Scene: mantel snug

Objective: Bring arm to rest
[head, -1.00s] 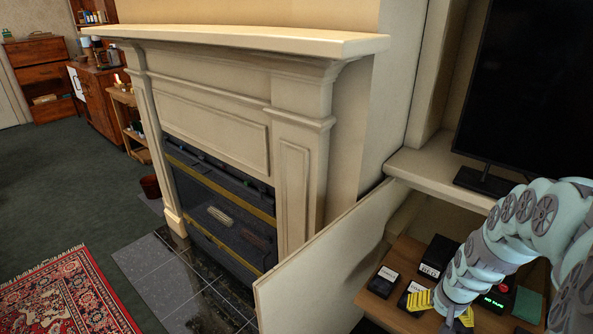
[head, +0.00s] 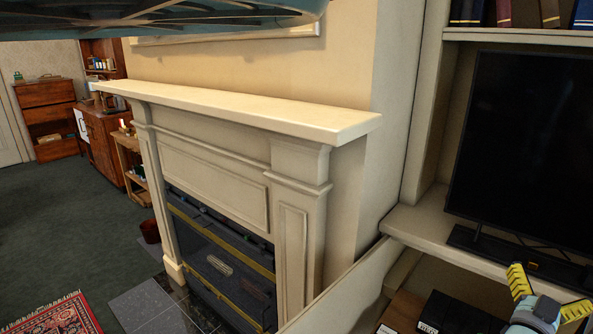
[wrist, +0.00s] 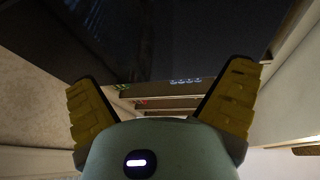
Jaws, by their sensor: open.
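My gripper (head: 552,288) is at the lower right of the head view, in front of the shelf below the television. Its two yellow ribbed fingers are spread apart and point upward. In the wrist view the fingers (wrist: 165,78) also stand wide apart with nothing between them. Most of my arm is out of the head view.
A dark television (head: 522,150) stands on a cream shelf (head: 430,222) at the right. Below it, a cream panel (head: 345,290) stands out from the unit beside black boxes (head: 455,314). The fireplace mantel (head: 250,110) is at the centre. Green carpet (head: 60,220) lies clear at left.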

